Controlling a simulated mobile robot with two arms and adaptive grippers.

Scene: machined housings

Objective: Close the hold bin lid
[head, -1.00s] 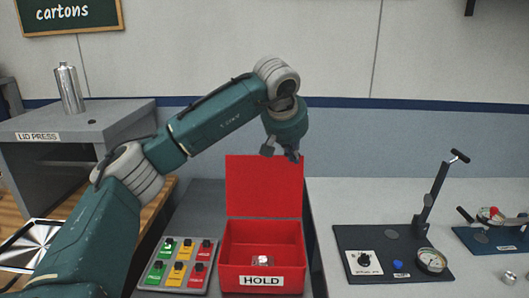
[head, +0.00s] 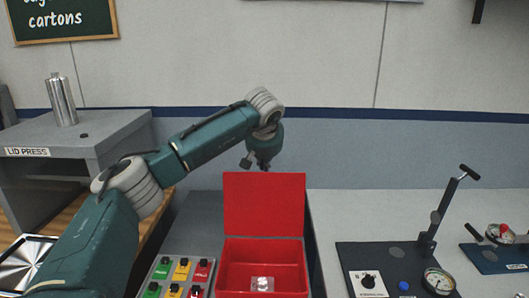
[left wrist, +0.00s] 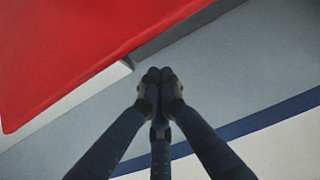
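The red hold bin (head: 232,270) stands open at the bottom centre of the head view. Its front is cut off by the picture edge. Its lid (head: 264,205) stands upright at the back. A small silver part (head: 262,284) lies inside. My left gripper (head: 256,164) is just above the lid's top edge, left of its middle; I cannot tell whether it touches. In the left wrist view the gripper's fingertips (left wrist: 160,76) are together with nothing between them, and the red lid (left wrist: 80,50) fills the upper left. My right gripper is out of view.
A panel of coloured switches (head: 178,275) sits left of the bin. A grey lid press (head: 75,138) with a metal cylinder (head: 62,102) stands further left. A dark fixture with an upright lever (head: 440,212) and gauge stands to the right. The bench between bin and fixture is clear.

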